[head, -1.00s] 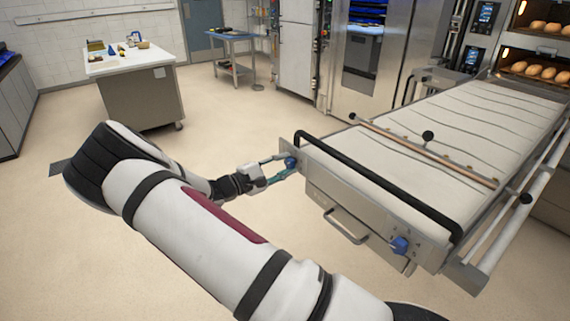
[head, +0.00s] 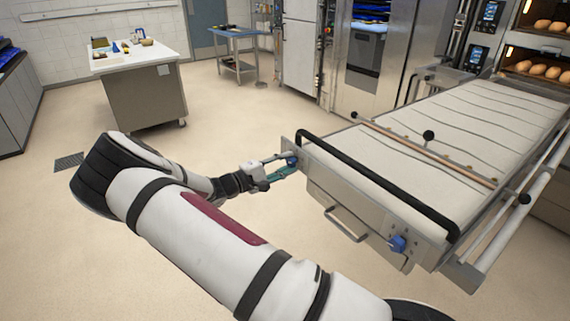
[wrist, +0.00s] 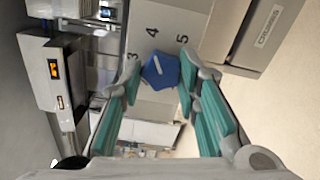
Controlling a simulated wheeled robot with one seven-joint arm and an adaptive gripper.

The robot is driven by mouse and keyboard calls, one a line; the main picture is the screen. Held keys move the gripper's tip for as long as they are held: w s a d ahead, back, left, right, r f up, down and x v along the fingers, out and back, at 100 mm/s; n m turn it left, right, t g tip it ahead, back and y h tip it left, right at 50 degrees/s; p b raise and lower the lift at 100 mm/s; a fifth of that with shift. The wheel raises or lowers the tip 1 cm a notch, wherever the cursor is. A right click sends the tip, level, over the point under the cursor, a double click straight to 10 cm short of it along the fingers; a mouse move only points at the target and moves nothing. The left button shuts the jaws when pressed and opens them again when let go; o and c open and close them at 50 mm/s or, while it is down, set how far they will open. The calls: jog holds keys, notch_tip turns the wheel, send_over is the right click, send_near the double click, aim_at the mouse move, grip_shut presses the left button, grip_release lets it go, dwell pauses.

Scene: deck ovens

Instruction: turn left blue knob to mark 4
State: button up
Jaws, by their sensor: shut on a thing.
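The left blue knob (head: 291,160) is on the left end of the loader's front panel. In the wrist view the knob (wrist: 160,70) sits between the two teal fingers of my gripper (wrist: 159,82). The gripper is shut on it. Marks 3, 4 and 5 are printed around the knob, with mark 4 (wrist: 152,32) above it. The white line on the knob's face leans up and slightly left, roughly towards mark 4. In the head view my gripper (head: 280,166) reaches the knob from the left, and its fingers partly cover it.
A second blue knob (head: 397,244) is at the right end of the same panel. A drawer handle (head: 346,224) and a black bar (head: 380,185) lie between and above the knobs. A white-topped table (head: 135,58) stands at the back left.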

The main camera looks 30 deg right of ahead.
jog(key=o, duration=1.2)
jog(key=shift+c, duration=0.2)
jog(key=a, duration=1.2)
jog(key=shift+s, duration=0.25)
